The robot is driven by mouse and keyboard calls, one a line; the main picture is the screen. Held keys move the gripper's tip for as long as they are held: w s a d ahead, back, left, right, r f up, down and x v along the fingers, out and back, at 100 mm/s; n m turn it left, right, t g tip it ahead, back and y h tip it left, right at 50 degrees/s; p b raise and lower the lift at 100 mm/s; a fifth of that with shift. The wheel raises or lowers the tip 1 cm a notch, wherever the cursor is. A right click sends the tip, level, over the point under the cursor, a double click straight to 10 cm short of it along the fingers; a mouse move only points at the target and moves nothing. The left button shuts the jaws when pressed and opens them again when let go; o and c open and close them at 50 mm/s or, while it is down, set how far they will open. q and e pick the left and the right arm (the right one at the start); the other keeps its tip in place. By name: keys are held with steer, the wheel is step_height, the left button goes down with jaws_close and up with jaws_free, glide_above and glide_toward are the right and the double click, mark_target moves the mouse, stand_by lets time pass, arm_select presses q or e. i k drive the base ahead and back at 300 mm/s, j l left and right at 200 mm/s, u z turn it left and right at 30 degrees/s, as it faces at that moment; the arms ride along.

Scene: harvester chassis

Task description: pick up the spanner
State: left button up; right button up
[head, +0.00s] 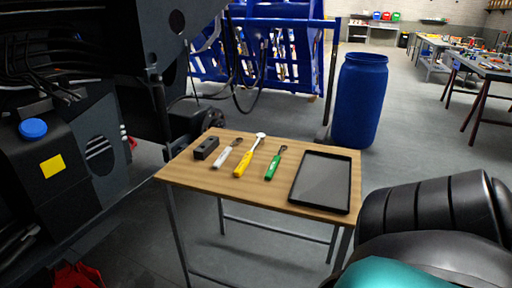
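A small wooden table (235,191) stands in the middle of the head view. Three slim hand tools lie apart on it: a white-handled tool (223,157), a yellow-handled tool with a pale round head (243,167) and a green-handled tool with a dark head (275,165). Their heads point to the far side. They are too small for me to tell for certain which is the spanner. Neither of my grippers shows in the head view, and nothing holds the tools.
A black block (206,148) lies at the table's left and a dark tablet (320,182) at its right. Dark machinery (85,140) rises close on the left. A blue barrel (359,100) stands behind the table. Grey floor (420,140) is open behind it to the right.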

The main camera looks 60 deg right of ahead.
mark_target(218, 164)
steer(key=z, duration=1.55)
steer(key=u, duration=0.45)
steer(key=j+u, duration=0.1)
steer(key=u, duration=1.35)
steer(key=i+u, duration=0.1)
steer(key=u, duration=0.35)
steer(key=l+z, duration=0.15)
steer(key=z, duration=2.35)
steer(key=i+j, duration=0.05)
steer(key=j, duration=0.05)
